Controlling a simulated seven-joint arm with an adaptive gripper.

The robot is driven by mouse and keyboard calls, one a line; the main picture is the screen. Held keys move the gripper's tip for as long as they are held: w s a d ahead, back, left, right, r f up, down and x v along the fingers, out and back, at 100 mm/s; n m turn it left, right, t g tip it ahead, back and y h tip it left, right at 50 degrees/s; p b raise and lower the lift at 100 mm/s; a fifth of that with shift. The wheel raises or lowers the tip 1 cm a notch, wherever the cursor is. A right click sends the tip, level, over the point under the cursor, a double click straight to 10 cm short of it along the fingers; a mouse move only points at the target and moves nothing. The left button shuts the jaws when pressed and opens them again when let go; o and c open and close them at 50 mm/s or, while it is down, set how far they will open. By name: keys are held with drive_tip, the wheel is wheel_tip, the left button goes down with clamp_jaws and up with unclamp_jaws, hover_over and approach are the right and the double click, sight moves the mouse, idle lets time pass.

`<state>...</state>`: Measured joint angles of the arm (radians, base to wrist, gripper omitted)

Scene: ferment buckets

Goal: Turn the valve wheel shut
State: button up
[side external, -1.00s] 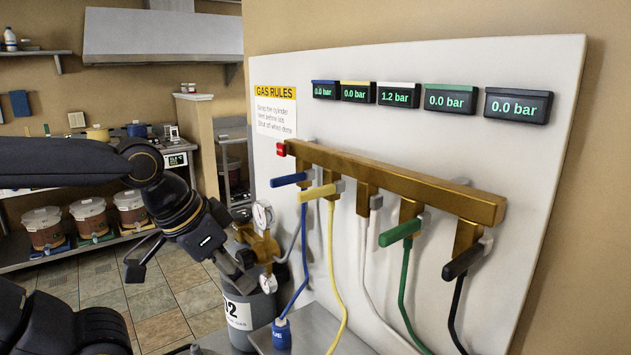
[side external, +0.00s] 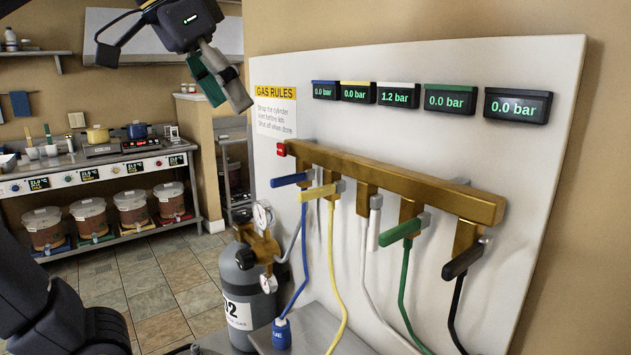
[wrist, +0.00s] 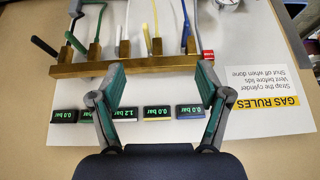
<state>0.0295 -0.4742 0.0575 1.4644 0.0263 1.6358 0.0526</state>
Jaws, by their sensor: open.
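The grey gas cylinder (side external: 236,285) stands at the lower middle of the side view, left of the white panel. A dark round knob, which looks like the valve wheel (side external: 246,258), sits at its top beside the brass regulator (side external: 265,245) and gauges. My gripper (side external: 174,80) is open and empty, high above and left of the cylinder, touching nothing. In the wrist view my gripper (wrist: 160,78) has its fingers spread over the panel's upper part. There only a piece of a gauge (wrist: 228,4) shows at the top edge; the wheel is out of view.
The brass manifold (side external: 400,185) carries several coloured levers and hoses. The pressure displays (side external: 398,94) read 0.0 bar except the third, at 1.2 bar. The gas rules sign (side external: 275,110) and a red block (side external: 281,149) are near my gripper's side. Counter and buckets (side external: 131,207) stand behind left.

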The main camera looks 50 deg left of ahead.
drive_tip(key=w+a+f+m+y, duration=0.1)
drive_tip(key=w+a+f, duration=0.2)
drive_tip(key=w+a, duration=0.3)
drive_tip(key=w+a+f+m+y, duration=0.1)
drive_tip(key=w+a+f+y, duration=0.15)
drive_tip(key=w+a, duration=0.4)
wheel_tip(320, 180, up, 5)
drive_tip(key=m+t+y, duration=0.6)
drive_tip(key=m+y, duration=0.3)
drive_tip(key=m, duration=1.5)
hover_over(243, 210)
drive_tip(key=shift+m+t, duration=0.4)
drive_tip(key=f, duration=1.7)
drive_tip(key=s+d+f, duration=0.1)
drive_tip(key=f, duration=0.8)
drive_tip(key=shift+f, duration=0.2)
wheel_tip(243, 210, down, 6)
drive_tip(key=shift+r, duration=0.1)
drive_tip(key=shift+w+a+f, duration=0.3)
drive_tip(key=shift+w+a, duration=0.7)
drive_tip(key=shift+w, duration=0.1)
